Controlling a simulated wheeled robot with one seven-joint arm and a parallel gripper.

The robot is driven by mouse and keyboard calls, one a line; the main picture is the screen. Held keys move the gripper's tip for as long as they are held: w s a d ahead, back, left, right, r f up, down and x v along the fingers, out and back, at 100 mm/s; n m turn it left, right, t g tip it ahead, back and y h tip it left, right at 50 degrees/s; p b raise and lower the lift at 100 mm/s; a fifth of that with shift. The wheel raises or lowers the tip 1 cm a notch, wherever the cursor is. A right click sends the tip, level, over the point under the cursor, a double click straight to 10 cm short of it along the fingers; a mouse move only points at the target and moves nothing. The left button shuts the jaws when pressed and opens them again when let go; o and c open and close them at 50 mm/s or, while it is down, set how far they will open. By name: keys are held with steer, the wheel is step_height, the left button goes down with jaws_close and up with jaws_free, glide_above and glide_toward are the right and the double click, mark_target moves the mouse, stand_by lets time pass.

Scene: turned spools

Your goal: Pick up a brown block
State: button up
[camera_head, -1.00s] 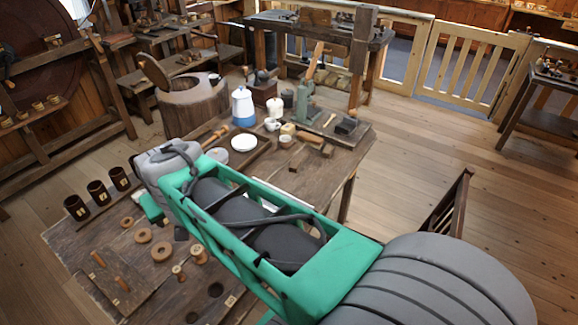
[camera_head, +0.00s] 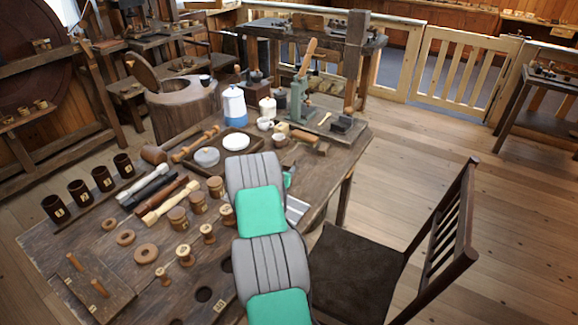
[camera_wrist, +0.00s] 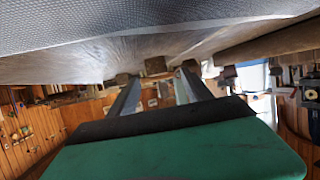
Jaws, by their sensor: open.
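A small brown block (camera_head: 323,149) lies on the right part of the table, near its right edge, beside a longer piece of brown wood (camera_head: 304,136). In the wrist view, two fingers stand apart, and my gripper (camera_wrist: 157,75) is open. A brown block-like shape (camera_wrist: 155,65) shows beyond and between the fingertips, apart from them; I cannot tell whether it is the same block. In the head view my arm hides most of the gripper; only a bit of green (camera_head: 288,178) shows past the arm's right side, nearer the camera than the block.
A tray (camera_head: 211,171) holds dishes left of the arm. A blue and white jug (camera_head: 234,106), a white mug (camera_head: 265,124) and a green tool (camera_head: 299,101) stand behind. Spools, jars and tools crowd the table's left. A chair (camera_head: 357,270) stands right, with open floor beyond.

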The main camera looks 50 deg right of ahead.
mark_target(287, 165)
steer(key=x, duration=0.4)
steer(key=shift+s+d+p, duration=0.2)
steer(key=shift+d+p, duration=0.1)
steer(key=shift+p, duration=0.05)
jaws_close()
